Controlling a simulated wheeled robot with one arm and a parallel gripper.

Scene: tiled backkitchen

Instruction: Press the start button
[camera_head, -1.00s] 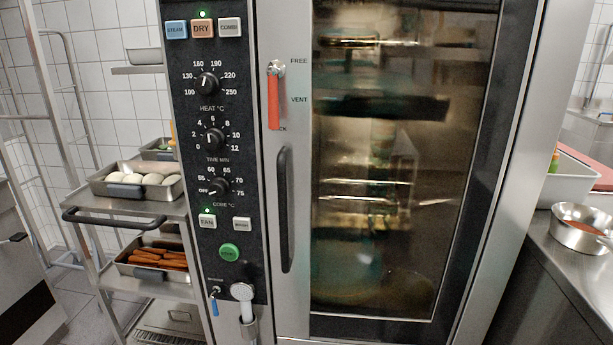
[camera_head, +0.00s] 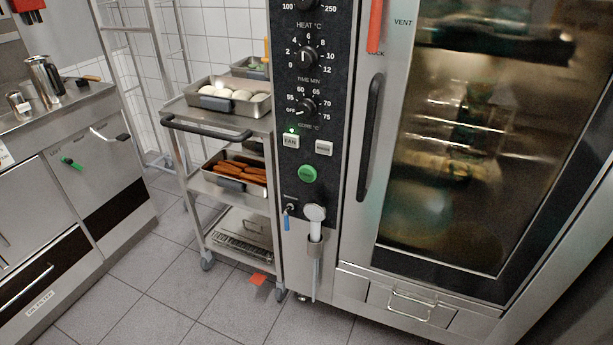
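The round green start button (camera_head: 308,174) is on the lower part of the oven's black control panel (camera_head: 329,121). It is below the FAN button (camera_head: 290,141) and a second white button (camera_head: 324,148). A small green light glows above the FAN button. The button's lettering is too small to read. The combi oven (camera_head: 352,225) has its glass door (camera_head: 468,150) shut, with a dark vertical handle (camera_head: 370,137) right of the panel. My gripper is not in view.
A steel trolley (camera_head: 243,139) stands left of the oven, holding trays of pale round items and orange sausages. A steel counter (camera_head: 60,175) is at the far left. A white hand shower (camera_head: 315,213) hangs below the button.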

